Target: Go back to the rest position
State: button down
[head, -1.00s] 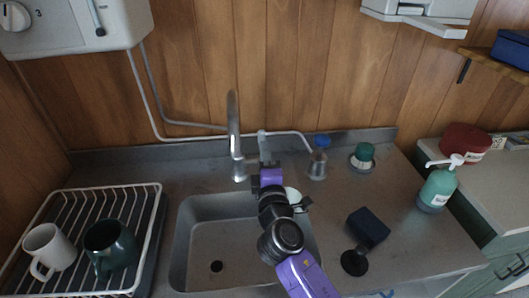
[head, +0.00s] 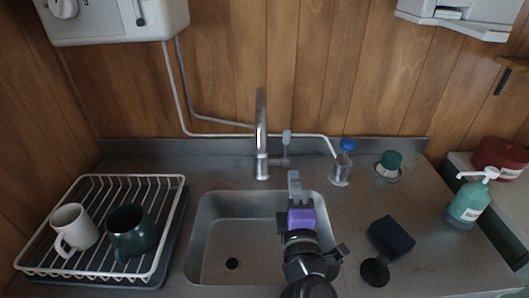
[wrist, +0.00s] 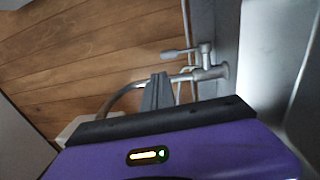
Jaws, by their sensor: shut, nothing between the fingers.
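My gripper (head: 294,184) is over the right part of the sink (head: 212,228) in the head view, its fingers pointing toward the tap. Its fingers are together with nothing between them. In the wrist view the shut fingertips (wrist: 157,92) show in front of the tap (wrist: 205,72) and the wooden wall. The tap (head: 261,140) stands upright behind the sink in the head view, apart from my gripper. Its small lever (head: 286,138) is at its right side.
A drying rack (head: 170,215) at left holds a white mug (head: 73,228) and a dark green mug (head: 131,235). Right of the sink are a metal cup with a blue-topped item (head: 341,172), a green-topped brush (head: 389,165), a dark sponge (head: 391,237), a black round-based item (head: 375,271) and a soap bottle (head: 467,203).

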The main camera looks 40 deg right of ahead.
jog(key=s+a+f+m+t+y, duration=0.1)
jog(key=s+a+f+m+y, duration=0.15)
jog(key=a+y, duration=0.25)
jog(key=s+a+f+m+t+y, duration=0.1)
jog(key=s+a+f+t+y, duration=0.1)
jog(key=s+a+y, duration=0.3)
jog(key=s+a+f+m+g, duration=0.1)
jog(key=s+m, duration=0.3)
jog(key=s, duration=0.7)
jog(key=s+a+f+m+g, duration=0.1)
jog(key=s+f+m+g, duration=0.2)
jog(key=s, duration=0.9)
jog(key=shift+a+f+m+y, duration=0.15)
jog(key=shift+m+y, duration=0.2)
jog(key=shift+y, duration=0.05)
jog(key=shift+s, duration=0.1)
